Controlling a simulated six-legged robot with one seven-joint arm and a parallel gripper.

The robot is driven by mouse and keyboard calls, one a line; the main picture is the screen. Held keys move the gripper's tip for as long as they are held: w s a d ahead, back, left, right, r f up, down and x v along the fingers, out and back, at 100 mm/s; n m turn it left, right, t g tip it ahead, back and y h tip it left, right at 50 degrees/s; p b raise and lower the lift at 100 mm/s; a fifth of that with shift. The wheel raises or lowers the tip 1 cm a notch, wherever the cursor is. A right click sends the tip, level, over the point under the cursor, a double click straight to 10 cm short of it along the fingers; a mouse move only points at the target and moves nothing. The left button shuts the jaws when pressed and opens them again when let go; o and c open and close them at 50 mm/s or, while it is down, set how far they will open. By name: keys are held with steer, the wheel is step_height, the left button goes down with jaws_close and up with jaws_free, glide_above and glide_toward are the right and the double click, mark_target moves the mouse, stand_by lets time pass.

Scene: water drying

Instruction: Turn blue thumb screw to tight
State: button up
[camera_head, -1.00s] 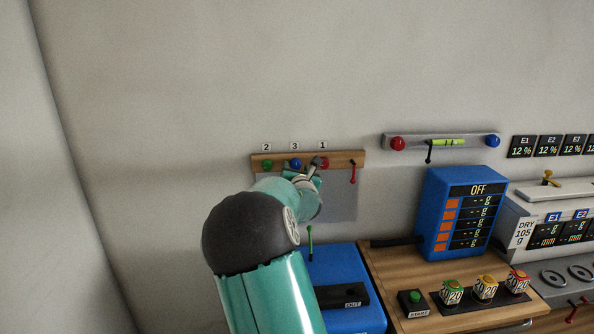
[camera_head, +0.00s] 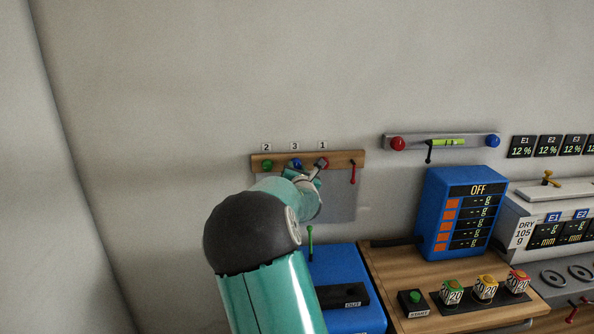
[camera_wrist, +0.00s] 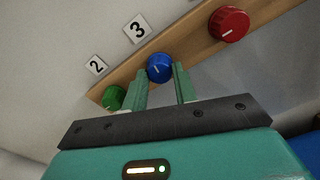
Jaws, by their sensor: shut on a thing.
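The blue thumb screw (camera_wrist: 160,67) sits on a wooden rail (camera_wrist: 196,50) under the label 3, with a white mark on its face. It also shows in the head view (camera_head: 296,163), partly behind my gripper. My gripper (camera_wrist: 161,76) has its two green fingers on either side of the blue screw, shut on it. The fingertips cover the sides of the screw.
A green screw (camera_wrist: 113,97) under label 2 is close beside my left finger. A red screw (camera_wrist: 229,23) is farther right on the rail. In the head view, a red lever (camera_head: 353,172) hangs at the rail's right end, and a blue box (camera_head: 340,270) with a green lever stands below.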

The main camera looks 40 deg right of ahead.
steer(key=m, duration=1.9)
steer(key=shift+m, duration=0.4)
steer(key=m, duration=1.2)
steer(key=shift+m, duration=0.4)
steer(key=m, duration=1.3)
steer(key=shift+m, duration=0.3)
steer(key=m, duration=0.5)
steer(key=shift+f+m, duration=0.1)
steer(key=shift+m, duration=0.3)
